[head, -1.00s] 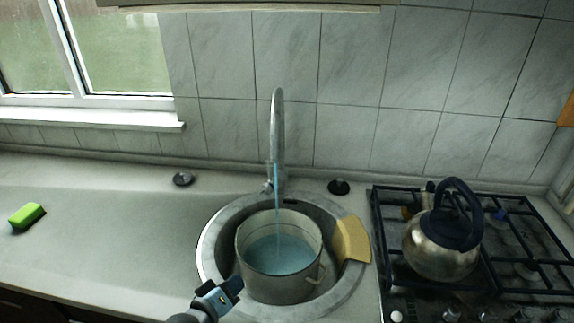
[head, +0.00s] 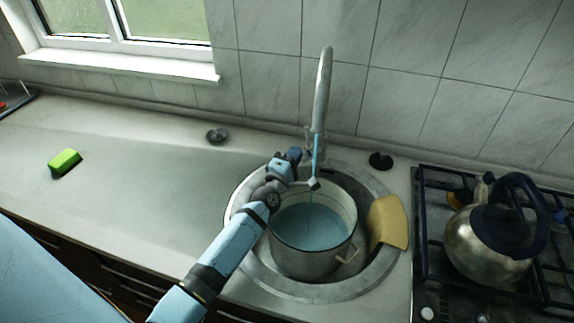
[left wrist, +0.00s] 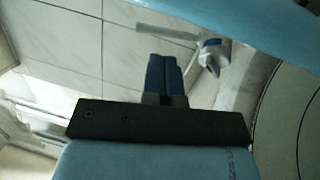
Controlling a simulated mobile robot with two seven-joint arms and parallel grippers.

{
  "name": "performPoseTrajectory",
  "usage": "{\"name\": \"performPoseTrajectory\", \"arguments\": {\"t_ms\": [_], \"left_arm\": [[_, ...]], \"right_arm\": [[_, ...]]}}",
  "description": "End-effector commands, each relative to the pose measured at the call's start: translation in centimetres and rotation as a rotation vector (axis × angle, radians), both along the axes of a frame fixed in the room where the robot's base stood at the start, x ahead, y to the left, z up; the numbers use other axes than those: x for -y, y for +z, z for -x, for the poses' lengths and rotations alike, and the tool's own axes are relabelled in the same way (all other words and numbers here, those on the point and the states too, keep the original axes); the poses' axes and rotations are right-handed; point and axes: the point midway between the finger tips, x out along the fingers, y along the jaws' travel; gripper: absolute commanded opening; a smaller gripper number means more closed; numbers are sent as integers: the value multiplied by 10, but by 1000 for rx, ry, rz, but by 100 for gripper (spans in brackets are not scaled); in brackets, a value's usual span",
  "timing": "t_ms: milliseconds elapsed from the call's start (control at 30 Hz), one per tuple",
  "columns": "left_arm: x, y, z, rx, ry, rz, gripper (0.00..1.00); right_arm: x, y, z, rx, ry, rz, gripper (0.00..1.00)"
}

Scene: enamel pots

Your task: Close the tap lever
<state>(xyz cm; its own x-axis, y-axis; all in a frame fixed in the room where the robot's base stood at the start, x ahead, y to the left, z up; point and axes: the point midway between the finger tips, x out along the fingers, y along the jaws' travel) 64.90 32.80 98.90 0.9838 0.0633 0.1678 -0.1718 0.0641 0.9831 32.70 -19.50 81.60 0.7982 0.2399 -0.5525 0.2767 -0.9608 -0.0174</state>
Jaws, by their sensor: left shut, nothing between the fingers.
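The grey metal tap (head: 323,90) rises behind the round sink, and a thin blue stream of water (head: 315,150) runs from it into the pot (head: 308,262). The small lever near the tap's base is hard to make out in the head view, close beside my gripper. My left gripper (head: 294,154) is shut and empty, just left of the tap's lower part. In the left wrist view its dark blue fingers (left wrist: 165,72) are together, with a grey metal tap part (left wrist: 213,54) beyond them to the right. I cannot tell whether they touch. My right gripper is out of view.
The pot stands in the sink (head: 345,290), with a yellow cloth-like piece (head: 388,222) on the right rim. A kettle (head: 485,245) stands on the hob at right. Dark round plugs (head: 381,160) (head: 217,135) and a green sponge (head: 65,162) lie on the counter.

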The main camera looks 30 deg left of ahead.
Motion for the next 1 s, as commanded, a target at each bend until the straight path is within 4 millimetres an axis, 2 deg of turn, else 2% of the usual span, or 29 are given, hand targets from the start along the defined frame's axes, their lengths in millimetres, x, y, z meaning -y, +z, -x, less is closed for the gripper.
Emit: {"name": "performPoseTrajectory", "arguments": {"t_ms": [100,300,767,1000], "left_arm": [[-2,6,-24,1,0,-1,0],[-3,9,-47,0,-1,-2,0],[-3,9,-54,-1,-1,-2,0],[3,16,-70,0,-1,-1,0]], "right_arm": [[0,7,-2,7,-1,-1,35],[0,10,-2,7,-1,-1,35],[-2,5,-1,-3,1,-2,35],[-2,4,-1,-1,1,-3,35]]}}
